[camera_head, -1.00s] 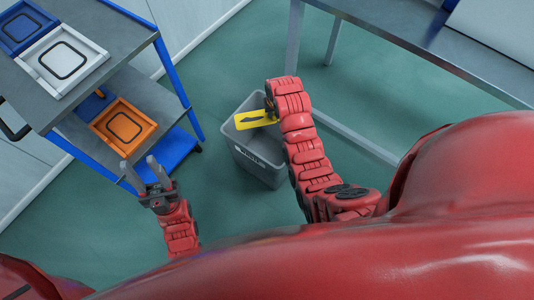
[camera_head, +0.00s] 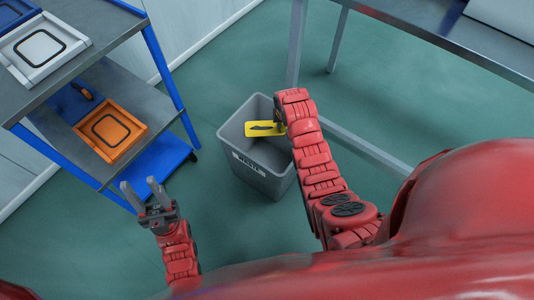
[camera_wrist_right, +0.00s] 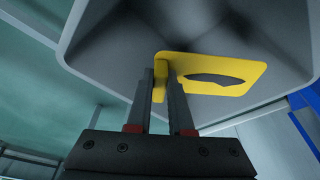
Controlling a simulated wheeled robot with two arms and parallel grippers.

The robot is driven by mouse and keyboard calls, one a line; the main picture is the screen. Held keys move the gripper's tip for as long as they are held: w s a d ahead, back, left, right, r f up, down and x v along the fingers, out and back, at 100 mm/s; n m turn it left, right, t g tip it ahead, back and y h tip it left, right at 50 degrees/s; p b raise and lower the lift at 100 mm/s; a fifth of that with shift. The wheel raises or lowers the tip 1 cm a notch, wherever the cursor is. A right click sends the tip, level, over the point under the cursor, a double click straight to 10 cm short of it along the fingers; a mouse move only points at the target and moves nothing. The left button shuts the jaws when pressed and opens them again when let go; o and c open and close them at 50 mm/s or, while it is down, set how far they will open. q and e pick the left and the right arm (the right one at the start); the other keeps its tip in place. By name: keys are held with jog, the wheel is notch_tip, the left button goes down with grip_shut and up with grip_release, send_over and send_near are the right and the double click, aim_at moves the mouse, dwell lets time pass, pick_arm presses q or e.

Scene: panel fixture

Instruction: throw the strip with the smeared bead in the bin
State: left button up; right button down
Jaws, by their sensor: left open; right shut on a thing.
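The yellow strip (camera_head: 262,129) with a dark smeared bead is held by my right gripper (camera_head: 280,122), over the opening of the grey waste bin (camera_head: 264,183) in the head view. In the right wrist view the right gripper (camera_wrist_right: 166,85) is shut on one end of the strip (camera_wrist_right: 238,70), whose dark smear faces the camera. The bin (camera_wrist_right: 85,45) fills the space behind it. The strip's height relative to the bin's rim is hard to tell. My left gripper (camera_head: 147,195) is open and empty, to the left of the bin.
A blue-framed cart (camera_head: 165,80) stands at the left, with a white framed panel (camera_head: 40,47) on top and an orange one (camera_head: 110,130) on a lower shelf. A grey table (camera_head: 440,35) stands at the upper right. Green floor is clear around the bin.

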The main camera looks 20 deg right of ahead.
jog(key=shift+f, duration=0.1)
jog(key=c, duration=0.7)
grip_release()
jog(key=shift+c, duration=0.2)
jog(key=p+v, duration=0.7)
jog(key=v, duration=1)
jog(key=shift+r+p, duration=0.25)
jog(key=shift+p, duration=0.15)
jog(key=shift+d, duration=0.1)
